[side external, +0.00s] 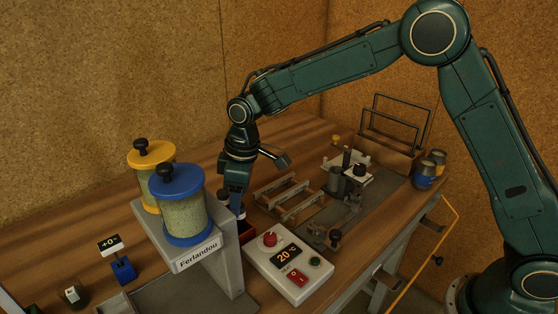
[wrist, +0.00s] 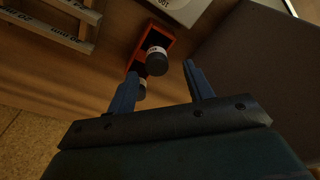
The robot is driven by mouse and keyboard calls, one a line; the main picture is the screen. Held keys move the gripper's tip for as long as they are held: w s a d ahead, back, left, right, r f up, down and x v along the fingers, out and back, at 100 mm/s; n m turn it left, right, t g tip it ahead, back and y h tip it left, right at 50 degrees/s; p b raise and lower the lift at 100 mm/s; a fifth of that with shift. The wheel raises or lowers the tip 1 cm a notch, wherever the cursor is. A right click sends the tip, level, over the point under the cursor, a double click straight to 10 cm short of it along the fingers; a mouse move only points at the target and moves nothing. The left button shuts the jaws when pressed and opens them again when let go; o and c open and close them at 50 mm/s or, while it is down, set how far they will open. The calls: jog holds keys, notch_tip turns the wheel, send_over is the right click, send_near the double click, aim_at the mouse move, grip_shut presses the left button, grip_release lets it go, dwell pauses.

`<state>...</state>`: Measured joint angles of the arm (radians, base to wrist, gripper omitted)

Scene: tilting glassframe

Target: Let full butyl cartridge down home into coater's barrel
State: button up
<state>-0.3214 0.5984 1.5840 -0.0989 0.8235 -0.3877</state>
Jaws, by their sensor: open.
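In the wrist view, two dark cylinders, which look like butyl cartridges, stand at a red-orange tray (wrist: 168,33). One cartridge (wrist: 157,62) with a pale band shows between my open fingers; the other (wrist: 138,88) is partly hidden by the left finger. I cannot tell which is full. My gripper (wrist: 160,71) is open and holds nothing; in the side view my gripper (side external: 235,196) points down over the tray (side external: 247,232), partly behind the hoppers. The apparent coater (side external: 350,178), with a grey upright barrel (side external: 337,182), stands farther right on a dark mat.
Blue (side external: 184,212) and yellow (side external: 143,182) lidded hoppers on a grey stand rise close left of my gripper. A control box (side external: 289,265) reading 20 °C is in front. A slatted rack (side external: 288,197) lies between tray and coater. Wire frames (side external: 402,117) stand behind.

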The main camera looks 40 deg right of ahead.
jog(key=shift+f, duration=0.2)
jog(key=shift+w+f, duration=0.15)
jog(key=shift+f, duration=1.15)
jog(key=shift+w+f, duration=0.15)
jog(key=shift+f, duration=1.1)
jog(key=c, duration=1.1)
jog(key=shift+r, duration=0.15)
notch_tip(320, 180, up, 20)
jog(key=shift+f, duration=0.1)
